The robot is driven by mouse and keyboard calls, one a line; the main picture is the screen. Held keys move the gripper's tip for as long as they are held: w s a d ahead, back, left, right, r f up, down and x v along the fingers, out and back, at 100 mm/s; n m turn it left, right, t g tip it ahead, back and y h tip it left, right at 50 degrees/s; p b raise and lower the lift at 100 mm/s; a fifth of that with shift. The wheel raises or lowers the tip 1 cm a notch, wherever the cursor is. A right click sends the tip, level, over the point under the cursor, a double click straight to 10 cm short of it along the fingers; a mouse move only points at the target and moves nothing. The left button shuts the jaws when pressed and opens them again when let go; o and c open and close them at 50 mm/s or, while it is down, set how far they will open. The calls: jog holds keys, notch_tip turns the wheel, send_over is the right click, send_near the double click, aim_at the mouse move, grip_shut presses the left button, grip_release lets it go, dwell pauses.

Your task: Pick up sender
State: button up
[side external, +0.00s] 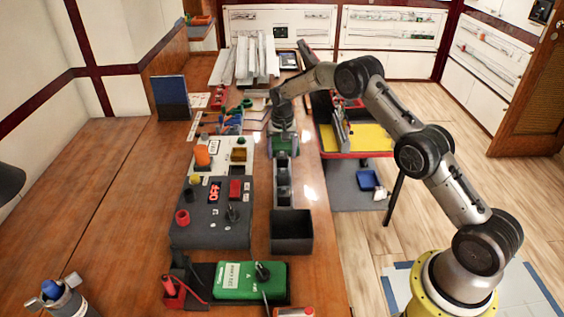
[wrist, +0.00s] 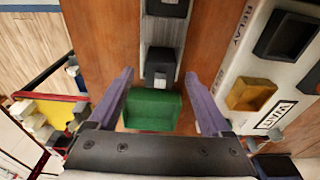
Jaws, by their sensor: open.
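No label reading "sender" can be made out. A green box-shaped thing (side external: 283,143) lies at the far end of a row of dark trays. In the wrist view the green thing (wrist: 152,110) shows between my fingers, partly hidden by the gripper body. A larger green device (side external: 250,281) with a dark knob and an unreadable white label lies at the front of the bench. My gripper (wrist: 162,88) is open, its two purple-grey fingers on either side of the smaller green thing. I cannot tell whether they touch it. In the side view the arm's end is directly above it.
A grey panel (side external: 211,224) with red and black controls stands left of the dark trays (side external: 291,231). A white relay panel (wrist: 249,60) is close to my gripper's right.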

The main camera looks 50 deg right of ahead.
jog(key=shift+f, duration=0.3)
grip_shut()
jog(key=shift+r, duration=0.15)
dwell(0.3)
